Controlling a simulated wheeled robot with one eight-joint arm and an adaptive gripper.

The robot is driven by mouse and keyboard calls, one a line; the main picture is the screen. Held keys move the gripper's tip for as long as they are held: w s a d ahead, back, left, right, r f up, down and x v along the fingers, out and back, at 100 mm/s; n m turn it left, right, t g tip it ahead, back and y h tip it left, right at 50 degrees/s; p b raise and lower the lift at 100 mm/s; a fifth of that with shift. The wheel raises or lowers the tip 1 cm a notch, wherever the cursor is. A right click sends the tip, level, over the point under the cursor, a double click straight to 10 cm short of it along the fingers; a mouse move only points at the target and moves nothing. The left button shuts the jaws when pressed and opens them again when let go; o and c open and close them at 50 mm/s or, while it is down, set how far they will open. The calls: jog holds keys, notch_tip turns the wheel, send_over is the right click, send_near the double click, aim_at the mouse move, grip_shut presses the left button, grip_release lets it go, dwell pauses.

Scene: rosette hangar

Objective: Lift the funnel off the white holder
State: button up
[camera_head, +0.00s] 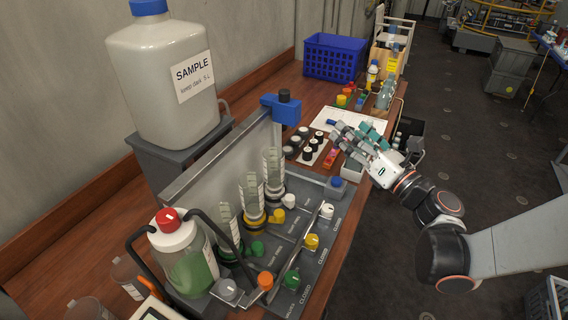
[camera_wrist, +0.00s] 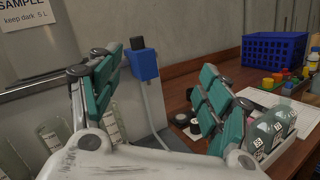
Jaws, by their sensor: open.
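My gripper (camera_head: 352,140) is over the right edge of the bench, above the white sheet and a row of small bottles. In the wrist view its teal-padded fingers (camera_wrist: 160,92) are spread wide with nothing between them. A white upright frame (camera_head: 395,32) stands at the far end of the bench; it may be the white holder, but it is too small to be sure. I cannot make out the funnel in either view. The gripper is well short of that frame.
A blue crate (camera_head: 335,58) stands at the back left. Several bottles stand before a wooden rack (camera_head: 388,65). A grey valve panel with cylinders and a red-capped bottle (camera_head: 183,252) fills the near bench. A large sample jug (camera_head: 165,80) stands behind.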

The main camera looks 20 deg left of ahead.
aim_at(282, 165)
jog(key=s+a+f+n+g+y, duration=0.1)
jog(key=s+a+f+n+g, duration=0.2)
jog(key=f+n, duration=0.15)
jog(key=s+a+f+n+g, duration=0.2)
jog(key=s+f+n+g, duration=0.15)
jog(key=f, duration=0.25)
jog(key=x, duration=0.9)
jog(key=s+x, duration=0.1)
jog(key=x, duration=0.3)
jog(key=shift+a+f, duration=0.3)
jog(key=shift+a, duration=0.1)
jog(key=shift+w+a+r, duration=0.1)
jog(key=shift+w+a, duration=0.05)
jog(key=shift+a, duration=0.2)
jog(key=c, duration=1.1)
